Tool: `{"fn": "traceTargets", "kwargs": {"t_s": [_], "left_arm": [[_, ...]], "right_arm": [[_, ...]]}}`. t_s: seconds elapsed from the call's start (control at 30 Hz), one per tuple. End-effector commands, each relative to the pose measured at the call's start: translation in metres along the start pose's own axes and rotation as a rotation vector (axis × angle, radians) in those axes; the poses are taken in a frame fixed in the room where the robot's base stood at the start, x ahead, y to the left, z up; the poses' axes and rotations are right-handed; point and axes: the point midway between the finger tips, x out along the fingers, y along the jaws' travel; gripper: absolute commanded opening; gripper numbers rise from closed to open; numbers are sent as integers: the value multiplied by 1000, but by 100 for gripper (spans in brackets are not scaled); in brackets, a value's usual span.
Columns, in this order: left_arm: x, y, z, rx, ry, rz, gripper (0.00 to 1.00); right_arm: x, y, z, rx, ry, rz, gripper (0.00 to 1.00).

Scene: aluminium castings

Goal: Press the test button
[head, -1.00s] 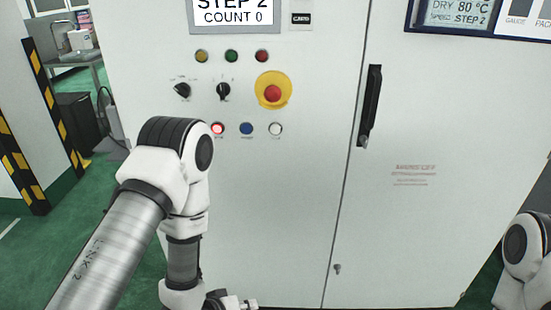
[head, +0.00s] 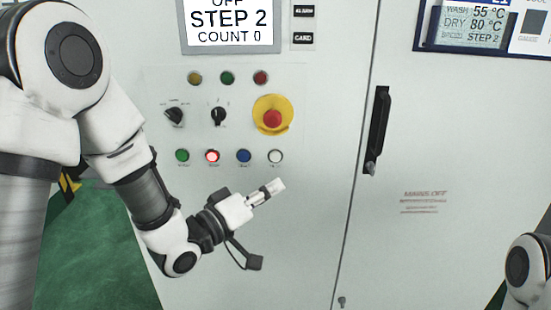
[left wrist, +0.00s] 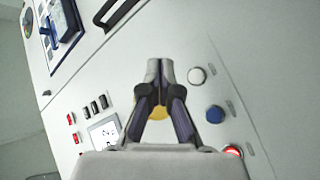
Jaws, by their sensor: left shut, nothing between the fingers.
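The panel's lower row has a green button (head: 182,155), a lit red button (head: 212,156), a blue button (head: 244,156) and a white button (head: 275,156). Their labels are too small to read, so I cannot tell which is the test button. My left gripper (head: 278,186) is shut and empty, just below the white button in the head view and apart from the panel as far as I can tell. In the left wrist view, its closed fingertips (left wrist: 160,70) show left of the white button (left wrist: 197,75), with the blue button (left wrist: 214,114) lower right. My right gripper is out of view.
Above the row are a red emergency stop (head: 272,118) on a yellow plate, two black rotary knobs (head: 218,117) and several small lamps (head: 228,78). A display (head: 231,24) reads STEP 2, COUNT 0. A black door handle (head: 377,130) stands out to the right.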

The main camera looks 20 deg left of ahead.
Motion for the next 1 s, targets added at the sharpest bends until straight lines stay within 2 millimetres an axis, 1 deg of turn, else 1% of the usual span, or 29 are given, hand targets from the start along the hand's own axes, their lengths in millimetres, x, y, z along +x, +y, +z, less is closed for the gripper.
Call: {"fn": "traceTargets", "kwargs": {"t_s": [0.23, 0.37, 0.8, 1.0], "left_arm": [[1, -1, 0, -1, -1, -2, 0], [6, -5, -4, -2, -1, -3, 0], [49, -36, -35, 0, -1, -2, 0], [60, -45, -43, -1, -1, -3, 0]], "right_arm": [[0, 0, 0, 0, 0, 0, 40], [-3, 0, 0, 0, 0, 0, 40], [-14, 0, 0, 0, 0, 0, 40], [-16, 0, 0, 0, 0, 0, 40]]}}
